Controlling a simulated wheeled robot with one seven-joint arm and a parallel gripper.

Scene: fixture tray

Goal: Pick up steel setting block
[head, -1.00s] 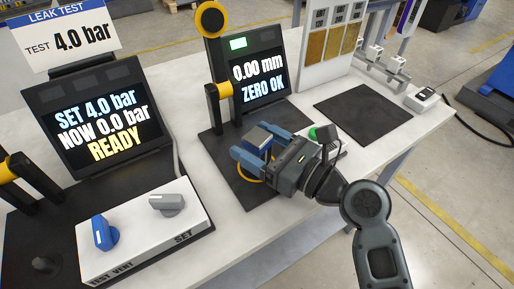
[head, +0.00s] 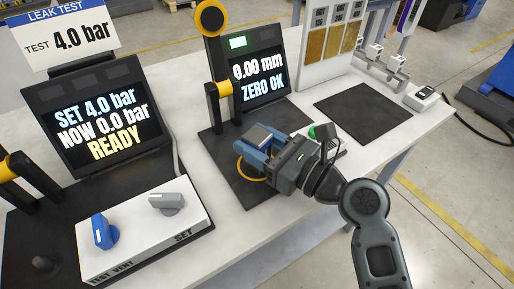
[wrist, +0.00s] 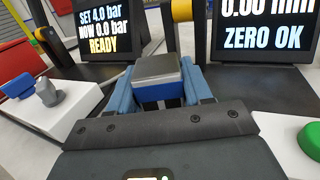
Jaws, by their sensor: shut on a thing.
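The steel setting block (head: 259,134) has a grey metal top and a blue lower part. It sits between the blue fingers of my gripper (head: 257,149) over the black plate (head: 225,165) in front of the 0.00 mm screen. In the wrist view the block (wrist: 158,70) is between both fingertips of my gripper (wrist: 160,88), which press on its left and right sides. The block's underside is hidden, so I cannot tell whether it touches the plate. A yellow ring (head: 244,172) shows beside and below the fingers.
A screen (head: 258,78) reading 0.00 mm ZERO OK stands behind the block. To the left are the leak test screen (head: 95,120) and a white box (head: 150,235) with blue and grey knobs. A bare black mat (head: 363,112) lies to the right.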

